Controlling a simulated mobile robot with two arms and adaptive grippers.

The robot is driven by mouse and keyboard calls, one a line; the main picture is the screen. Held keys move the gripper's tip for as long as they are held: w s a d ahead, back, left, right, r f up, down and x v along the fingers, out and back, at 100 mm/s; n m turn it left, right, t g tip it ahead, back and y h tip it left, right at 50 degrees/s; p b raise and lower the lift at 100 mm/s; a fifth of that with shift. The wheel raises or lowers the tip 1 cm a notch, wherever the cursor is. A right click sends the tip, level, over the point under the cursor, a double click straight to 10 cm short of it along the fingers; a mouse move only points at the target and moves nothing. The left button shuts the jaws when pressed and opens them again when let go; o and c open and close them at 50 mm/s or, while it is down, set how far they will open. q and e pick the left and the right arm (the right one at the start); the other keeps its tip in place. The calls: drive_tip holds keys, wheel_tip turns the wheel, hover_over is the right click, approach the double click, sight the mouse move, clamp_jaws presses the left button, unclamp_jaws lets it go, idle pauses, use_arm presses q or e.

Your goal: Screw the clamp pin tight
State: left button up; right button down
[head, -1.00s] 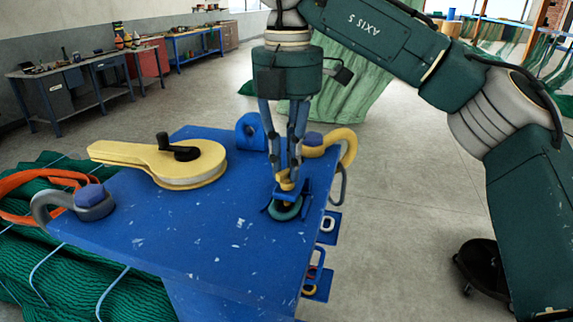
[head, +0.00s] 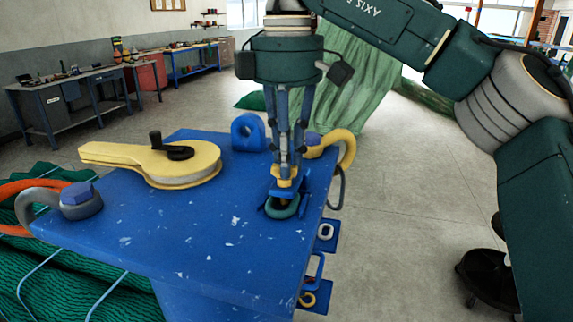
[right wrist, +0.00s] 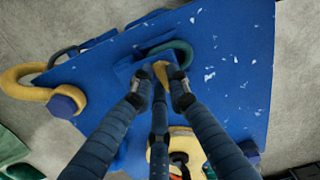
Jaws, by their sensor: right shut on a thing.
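The clamp pin's yellow head (head: 285,172) sticks up from a small blue clamp (head: 302,190) near the right edge of the blue table. A green ring (head: 281,207) lies at the clamp's foot. My right gripper (head: 287,163) points straight down and is shut on the yellow pin head. In the right wrist view the fingers (right wrist: 160,90) close around the yellow pin (right wrist: 161,73), with the green ring (right wrist: 183,50) just beyond. The pin's thread is hidden. My left gripper is out of view.
The blue table (head: 190,250) also bears a yellow block with a black crank (head: 160,163), a grey shackle (head: 75,200), a yellow shackle (head: 340,145) and a blue eye lug (head: 248,132). Green netting (head: 60,265) lies at the left. Small blue brackets (head: 322,290) hang off the right side.

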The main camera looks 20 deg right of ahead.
drive_tip(key=shift+r+m+b, duration=0.25)
drive_tip(key=shift+m+b, duration=0.25)
drive_tip(key=shift+m, duration=0.2)
drive_tip(key=c, duration=1.8)
unclamp_jaws()
drive_tip(key=shift+o, duration=0.6)
drive_tip(key=shift+f, duration=0.1)
drive_tip(key=shift+r, duration=3.8)
